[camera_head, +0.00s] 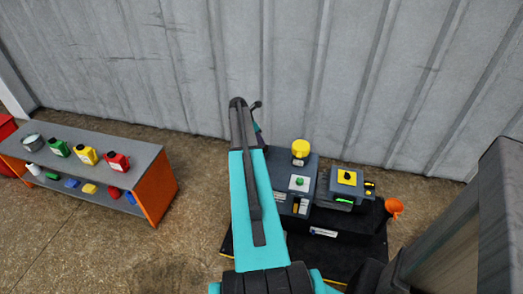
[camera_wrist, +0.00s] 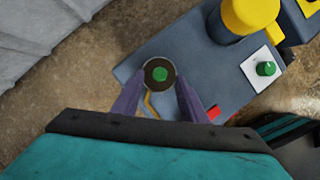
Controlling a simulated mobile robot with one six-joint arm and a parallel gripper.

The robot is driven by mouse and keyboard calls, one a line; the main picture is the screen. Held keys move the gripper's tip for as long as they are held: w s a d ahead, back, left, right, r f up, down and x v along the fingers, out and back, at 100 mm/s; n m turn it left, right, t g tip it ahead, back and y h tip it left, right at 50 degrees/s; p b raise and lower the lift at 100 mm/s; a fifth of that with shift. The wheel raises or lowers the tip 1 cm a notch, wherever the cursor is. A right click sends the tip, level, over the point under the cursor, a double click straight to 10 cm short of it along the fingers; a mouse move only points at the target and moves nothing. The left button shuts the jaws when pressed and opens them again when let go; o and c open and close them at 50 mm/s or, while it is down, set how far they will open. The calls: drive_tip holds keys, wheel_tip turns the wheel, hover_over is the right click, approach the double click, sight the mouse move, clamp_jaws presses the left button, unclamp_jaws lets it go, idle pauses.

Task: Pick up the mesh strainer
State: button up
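A small round piece (camera_wrist: 160,74) with a pale rim, dark disc and green centre shows in the wrist view, at the blue-grey machine top (camera_wrist: 205,75). It may be the mesh strainer, but I cannot make out any mesh. A thin yellowish strip shows just below it. My gripper (camera_wrist: 160,82) has its two purple fingers apart, one on each side of the round piece. I see no clear contact. In the head view my arm hides my gripper and this piece.
The machine carries a yellow cap (camera_head: 300,147) and a green knob (camera_head: 299,182). An orange funnel (camera_head: 394,207) is at its right. An orange-sided shelf (camera_head: 155,185) with several containers stands left. A corrugated wall (camera_head: 330,70) closes the back.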

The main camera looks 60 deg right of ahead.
drive_tip(key=shift+x, duration=1.75)
drive_tip(key=shift+c, duration=0.4)
clamp_jaws()
